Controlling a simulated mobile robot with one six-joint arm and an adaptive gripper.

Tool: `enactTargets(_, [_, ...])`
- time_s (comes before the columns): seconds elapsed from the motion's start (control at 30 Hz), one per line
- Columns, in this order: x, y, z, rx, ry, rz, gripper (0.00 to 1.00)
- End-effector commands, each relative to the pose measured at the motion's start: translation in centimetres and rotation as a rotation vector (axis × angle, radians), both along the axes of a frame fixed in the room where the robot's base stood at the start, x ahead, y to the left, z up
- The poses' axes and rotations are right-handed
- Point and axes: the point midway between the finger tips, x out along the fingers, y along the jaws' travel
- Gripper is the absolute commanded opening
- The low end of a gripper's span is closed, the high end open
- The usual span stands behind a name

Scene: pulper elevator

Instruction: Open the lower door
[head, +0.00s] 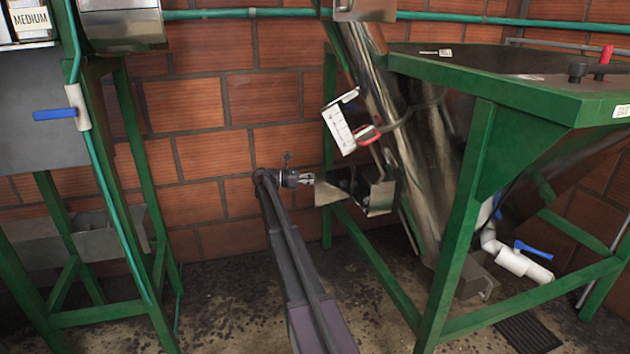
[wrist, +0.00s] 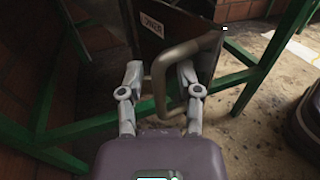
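The lower door (wrist: 150,40) shows in the wrist view as a dark panel with a white label that seems to read "LOWER". A bent tubular handle (wrist: 157,75) stands out from it. My gripper (wrist: 160,75) is open, with one finger on each side of the handle's near part. A gap shows between the left finger and the bar; whether the right finger touches it I cannot tell. In the head view my gripper (head: 310,178) is just left of the small metal box (head: 380,196) at the chute's lower part. The handle is too small to make out there.
A slanted metal chute (head: 375,80) carries a white-labelled part (head: 338,124) with a red handle (head: 368,134) above my gripper. A green frame (head: 470,200) stands to the right, another green stand (head: 130,170) to the left. Brick wall is behind; the floor between the stands is clear.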

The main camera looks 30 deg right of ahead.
Motion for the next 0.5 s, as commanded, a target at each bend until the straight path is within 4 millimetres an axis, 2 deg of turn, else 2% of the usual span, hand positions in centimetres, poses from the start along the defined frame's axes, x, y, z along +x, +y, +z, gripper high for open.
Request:
enactTargets(0.3, [-0.1, -0.26, 0.01, -0.001, -0.001, -0.002, 0.51])
enactTargets(0.5, [0.41, 0.37, 0.01, -0.001, -0.001, -0.001, 0.51])
